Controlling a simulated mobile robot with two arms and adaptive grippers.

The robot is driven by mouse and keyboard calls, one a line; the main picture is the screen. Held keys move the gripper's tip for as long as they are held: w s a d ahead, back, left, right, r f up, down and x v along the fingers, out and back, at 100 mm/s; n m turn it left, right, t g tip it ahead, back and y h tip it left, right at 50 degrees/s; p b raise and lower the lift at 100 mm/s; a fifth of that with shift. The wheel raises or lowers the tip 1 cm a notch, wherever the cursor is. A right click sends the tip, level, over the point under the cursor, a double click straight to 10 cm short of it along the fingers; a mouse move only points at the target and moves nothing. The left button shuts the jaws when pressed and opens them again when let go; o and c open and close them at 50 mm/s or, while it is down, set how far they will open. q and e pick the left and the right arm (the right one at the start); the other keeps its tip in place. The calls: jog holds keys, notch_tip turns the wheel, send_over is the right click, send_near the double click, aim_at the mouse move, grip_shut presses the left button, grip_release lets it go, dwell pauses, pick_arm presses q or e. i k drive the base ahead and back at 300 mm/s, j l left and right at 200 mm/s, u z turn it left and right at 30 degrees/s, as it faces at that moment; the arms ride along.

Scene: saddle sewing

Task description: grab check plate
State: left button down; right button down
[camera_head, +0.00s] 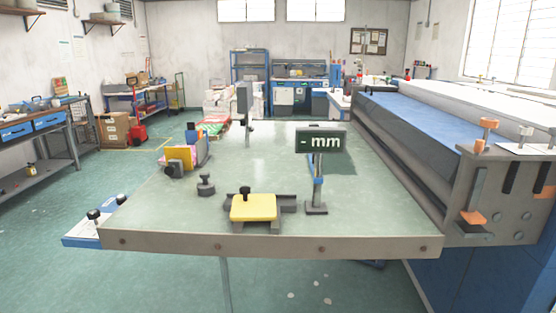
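A yellow plate (253,208) sits in a dark grey holder (288,203) near the front edge of the table, with a black knob (245,192) at its upper left. It is the most plate-like thing here, but no label shows that it is the check plate. A stand with a dark display reading "- mm" (320,141) rises just to its right. A small grey block with a black knob (206,185) stands to its left. Neither of my grippers is in view.
The pale green table (190,218) has much clear surface. Colourful pieces in a holder (181,160) stand at its left edge. A grey post (245,103) stands farther back. A large machine with a blue bed (430,125) borders the right side. Workbenches line the room.

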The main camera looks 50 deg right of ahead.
aim_at(246, 206)
jog(key=z, duration=1.35)
